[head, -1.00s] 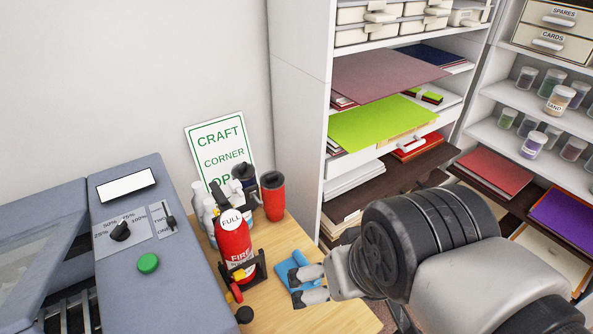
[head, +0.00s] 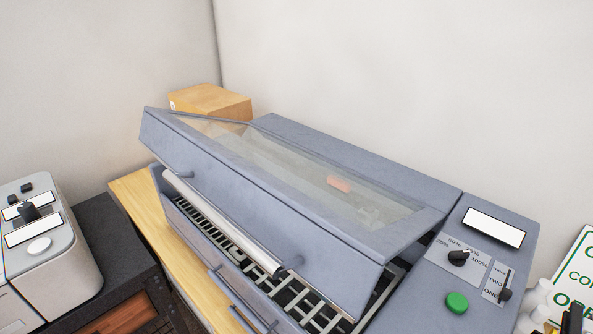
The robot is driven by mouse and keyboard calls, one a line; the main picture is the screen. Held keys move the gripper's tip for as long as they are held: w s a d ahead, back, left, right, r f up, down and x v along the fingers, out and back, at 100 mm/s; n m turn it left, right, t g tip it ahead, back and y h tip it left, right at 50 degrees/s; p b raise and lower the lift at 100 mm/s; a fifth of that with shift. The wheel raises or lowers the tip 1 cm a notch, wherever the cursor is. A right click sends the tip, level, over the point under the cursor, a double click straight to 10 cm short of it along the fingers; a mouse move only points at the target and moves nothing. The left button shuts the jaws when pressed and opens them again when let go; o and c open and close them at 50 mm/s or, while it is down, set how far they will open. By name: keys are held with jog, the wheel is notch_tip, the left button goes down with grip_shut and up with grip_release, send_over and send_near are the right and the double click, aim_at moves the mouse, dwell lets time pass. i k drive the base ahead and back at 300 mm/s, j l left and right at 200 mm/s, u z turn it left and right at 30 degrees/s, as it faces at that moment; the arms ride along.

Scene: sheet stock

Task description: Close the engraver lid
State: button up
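The engraver (head: 340,150) is a large blue-grey machine on a wooden table. Its lid (head: 350,234) has a clear window and a silver bar handle (head: 222,222) along the front. The lid stands partly open, tilted up at the front, with a gap above the slatted bed (head: 230,232). A small orange-pink piece (head: 339,184) shows through the window. My gripper is not in the head view now.
A cardboard box (head: 210,102) stands behind the engraver at the left. A white machine (head: 45,250) sits on a dark cabinet (head: 110,250) at the far left. A sign (head: 575,280) and bottles stand at the right edge. A bare wooden table strip (head: 150,212) shows beside the engraver.

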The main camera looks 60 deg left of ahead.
aim_at(280, 229)
jog(key=u, duration=2.75)
